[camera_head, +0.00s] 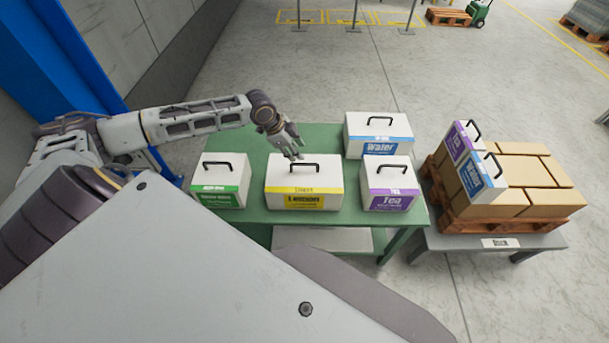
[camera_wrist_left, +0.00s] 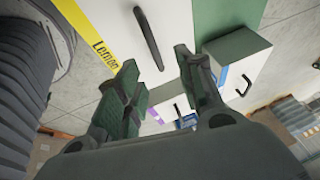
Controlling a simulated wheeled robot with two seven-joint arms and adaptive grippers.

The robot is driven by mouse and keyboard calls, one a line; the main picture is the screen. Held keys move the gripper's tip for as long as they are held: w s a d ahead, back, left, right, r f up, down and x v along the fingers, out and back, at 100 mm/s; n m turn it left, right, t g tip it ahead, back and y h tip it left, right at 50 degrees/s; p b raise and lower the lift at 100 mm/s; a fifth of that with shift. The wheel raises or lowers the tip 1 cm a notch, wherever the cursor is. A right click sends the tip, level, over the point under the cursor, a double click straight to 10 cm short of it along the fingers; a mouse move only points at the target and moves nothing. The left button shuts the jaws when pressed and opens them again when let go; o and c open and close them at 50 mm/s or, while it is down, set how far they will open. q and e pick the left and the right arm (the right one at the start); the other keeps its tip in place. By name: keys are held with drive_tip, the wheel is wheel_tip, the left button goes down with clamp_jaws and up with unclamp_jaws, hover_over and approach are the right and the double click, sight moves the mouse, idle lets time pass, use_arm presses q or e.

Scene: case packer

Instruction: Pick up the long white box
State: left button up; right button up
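A long white box with a yellow Lemon label (camera_head: 304,183) stands on the green table and has a black handle (camera_head: 290,168) on top. In the left wrist view its yellow band (camera_wrist_left: 95,40) and handle (camera_wrist_left: 148,38) show just beyond the fingertips. Another wide white box, labelled Water (camera_head: 378,133), stands behind to the right. My left gripper (camera_head: 294,150) hangs over the back part of the Lemon box, close to its handle. Its fingers (camera_wrist_left: 158,78) are apart with nothing between them. My right gripper is in neither view.
A green-labelled white box (camera_head: 221,181) stands left of the Lemon box and a purple Tea box (camera_head: 388,184) right of it. The green table (camera_head: 252,139) is clear at the back left. A grey table (camera_head: 490,242) at right bears a pallet of cartons (camera_head: 520,172) and two white boxes.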

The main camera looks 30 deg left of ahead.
sight(306, 164)
use_arm(q)
drive_tip(key=shift+x, duration=2.4)
drive_tip(key=shift+f, duration=0.15)
drive_tip(key=shift+w+d+f, duration=0.1)
drive_tip(key=shift+d+f, duration=0.05)
drive_tip(key=shift+f, duration=0.3)
drive_tip(key=shift+d+f, duration=0.2)
drive_tip(key=shift+f, duration=0.25)
drive_tip(key=shift+x, duration=1.55)
drive_tip(key=shift+c, duration=0.2)
clamp_jaws()
